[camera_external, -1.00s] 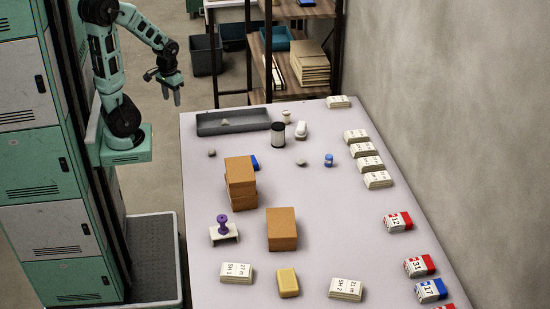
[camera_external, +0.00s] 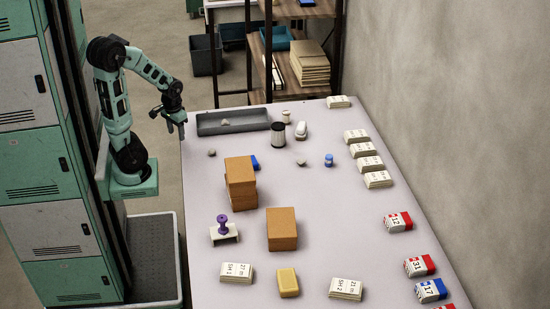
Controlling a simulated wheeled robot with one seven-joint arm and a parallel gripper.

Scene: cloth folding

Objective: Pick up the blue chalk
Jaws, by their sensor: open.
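Two small blue things lie on the table; I cannot tell for sure which is the blue chalk. One is a blue block (camera_external: 255,162), partly hidden behind the stacked brown boxes (camera_external: 240,178). The other is a small blue cylinder with a pale band (camera_external: 328,160), standing in the open right of the middle. My gripper (camera_external: 177,133) is open and empty at the table's left edge, fingers pointing down, well to the left of both blue things.
A grey tray (camera_external: 205,128) lies at the table's far left, close to my gripper. A dark-topped canister (camera_external: 278,134) and a pale lump (camera_external: 301,163) stand near the blue things. A purple-handled stamp (camera_external: 223,225) and another brown box (camera_external: 282,230) are nearer. Labelled packs line the right edge.

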